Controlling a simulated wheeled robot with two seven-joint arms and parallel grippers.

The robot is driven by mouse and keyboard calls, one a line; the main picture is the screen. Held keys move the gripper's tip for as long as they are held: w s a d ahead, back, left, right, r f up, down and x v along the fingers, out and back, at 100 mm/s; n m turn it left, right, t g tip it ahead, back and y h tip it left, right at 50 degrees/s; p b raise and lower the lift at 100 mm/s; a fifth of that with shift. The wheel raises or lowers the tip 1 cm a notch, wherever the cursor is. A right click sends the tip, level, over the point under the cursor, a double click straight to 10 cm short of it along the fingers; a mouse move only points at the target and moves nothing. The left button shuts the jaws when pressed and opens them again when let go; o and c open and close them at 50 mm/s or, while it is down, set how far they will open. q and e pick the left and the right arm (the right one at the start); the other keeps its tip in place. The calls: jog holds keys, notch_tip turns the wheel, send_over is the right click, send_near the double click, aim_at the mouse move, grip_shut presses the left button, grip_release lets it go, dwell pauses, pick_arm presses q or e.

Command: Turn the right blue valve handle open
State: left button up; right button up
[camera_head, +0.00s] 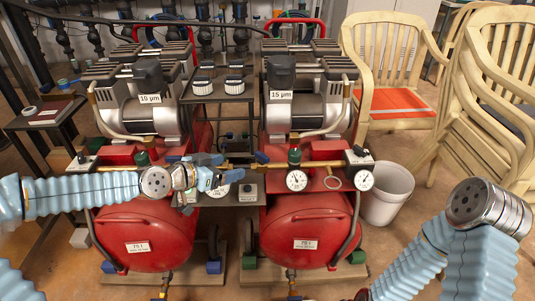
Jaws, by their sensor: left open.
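The right blue valve handle (262,157) is a small blue lever on the brass pipe in front of the right compressor. It looks tilted relative to the pipe. Another blue handle (208,159) sits on the left part of the pipe, just above my left gripper. My left gripper (218,178) is open, in front of the pipe between the two red tanks. It is to the left of the right handle and apart from it. I cannot tell whether it touches the left handle. My right arm is bent at the right edge; its gripper is out of view.
Two compressors stand on the left red tank (140,228) and right red tank (305,225). Gauges (297,180) and a black knob line the pipe. A white bucket (386,195) stands right of the tanks. Open floor lies in front.

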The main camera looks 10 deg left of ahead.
aim_at(260, 155)
pick_arm(q)
jog(key=b+x, duration=0.1)
jog(key=x, duration=0.3)
jog(key=b+x, duration=0.1)
jog(key=x, duration=0.3)
jog(key=r+b+x, duration=0.1)
jog(key=x, duration=0.3)
jog(key=shift+w, duration=0.55)
jog(key=shift+w+d+f, duration=0.3)
jog(key=shift+w, duration=0.15)
pick_arm(e)
jog(key=f, duration=0.1)
jog(key=d+f, duration=0.1)
jog(key=f, duration=0.1)
jog(key=shift+w+d+f, duration=0.1)
jog(key=shift+w+d, duration=0.05)
jog(key=shift+w, duration=0.25)
